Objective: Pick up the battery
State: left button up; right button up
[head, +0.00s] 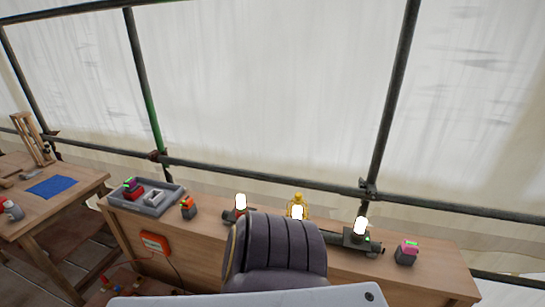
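Several small battery-like blocks are in the head view. One with a pink top and a green spot (408,251) stands at the right end of the long wooden bench. One with an orange top (188,207) stands beside the grey tray at the left. A dark one with reddish and green parts (131,188) is inside the tray. I cannot tell which of them the task means. Neither gripper shows in this view.
The grey tray (173,200) sits at the left end of the bench (433,285). Lit lamps (241,202) and a yellow lantern (305,210) stand along it. A dark ribbed seat-like shape (275,255) blocks the middle. A side table (70,200) is at left.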

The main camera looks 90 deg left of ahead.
aim_at(131, 185)
jog(key=u, duration=3.6)
